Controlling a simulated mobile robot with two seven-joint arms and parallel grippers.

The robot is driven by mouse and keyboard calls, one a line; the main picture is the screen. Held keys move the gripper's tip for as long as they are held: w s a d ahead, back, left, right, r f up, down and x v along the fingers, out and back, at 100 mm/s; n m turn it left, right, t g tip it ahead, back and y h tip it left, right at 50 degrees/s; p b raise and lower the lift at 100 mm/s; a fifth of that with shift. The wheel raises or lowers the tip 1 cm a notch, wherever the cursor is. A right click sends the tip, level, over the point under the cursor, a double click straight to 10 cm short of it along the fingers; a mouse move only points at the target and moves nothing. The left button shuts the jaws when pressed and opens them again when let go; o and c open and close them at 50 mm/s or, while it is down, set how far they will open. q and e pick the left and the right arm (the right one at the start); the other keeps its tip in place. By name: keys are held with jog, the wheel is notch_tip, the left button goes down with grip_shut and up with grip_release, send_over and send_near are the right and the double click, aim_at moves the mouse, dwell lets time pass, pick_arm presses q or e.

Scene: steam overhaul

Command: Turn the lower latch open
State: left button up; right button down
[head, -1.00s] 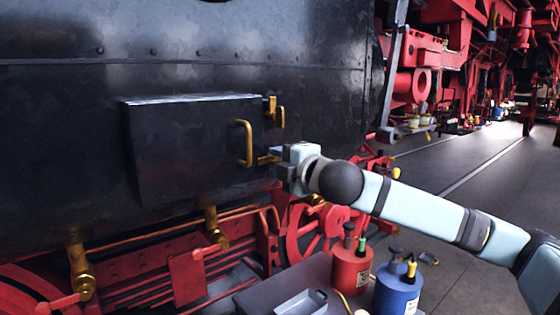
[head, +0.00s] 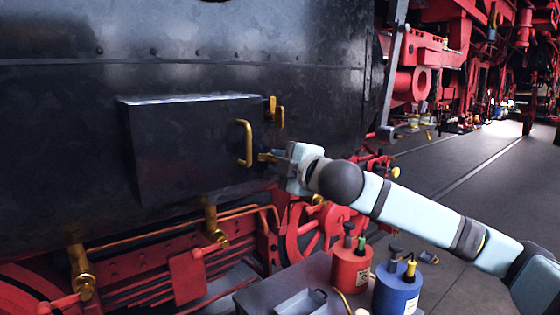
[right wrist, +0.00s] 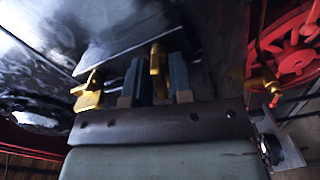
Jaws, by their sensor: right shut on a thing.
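The lower latch (head: 267,157) is a small brass piece at the right edge of the dark locker door (head: 195,150), below the brass upper latch (head: 274,108). It points roughly sideways in the head view. A brass pull handle (head: 245,143) stands on the door to its left. My right gripper (head: 281,160) is at the lower latch, shut on it. In the right wrist view, the lower latch (right wrist: 157,68) sits between the two dark fingers, and another brass piece (right wrist: 88,92) lies outside them to the left. My left gripper is not in view.
Below the arm, a red can (head: 350,269) and a blue can (head: 396,291) stand by a grey tray (head: 299,303). Brass pipe fittings (head: 212,222) and red wheel parts (head: 310,228) lie under the locker. Open floor (head: 460,165) extends to the right.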

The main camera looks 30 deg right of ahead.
jog(key=m, duration=0.4)
jog(key=shift+m+p, duration=0.7)
jog(key=shift+m, duration=0.6)
jog(key=m+p, duration=0.2)
jog(key=m, duration=0.3)
jog(key=shift+r+p, duration=0.1)
jog(key=shift+p, duration=0.25)
jog(key=m+p, duration=0.1)
jog(key=m, duration=0.1)
jog(key=shift+m+p, duration=0.3)
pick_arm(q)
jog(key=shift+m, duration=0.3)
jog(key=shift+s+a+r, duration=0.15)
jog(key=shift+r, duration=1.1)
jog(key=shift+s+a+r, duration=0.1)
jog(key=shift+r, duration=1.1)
pick_arm(e)
jog(key=shift+m, duration=0.5)
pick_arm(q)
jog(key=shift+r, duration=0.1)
pick_arm(e)
jog(key=c, duration=1.2)
grip_release()
jog(key=shift+c, duration=0.2)
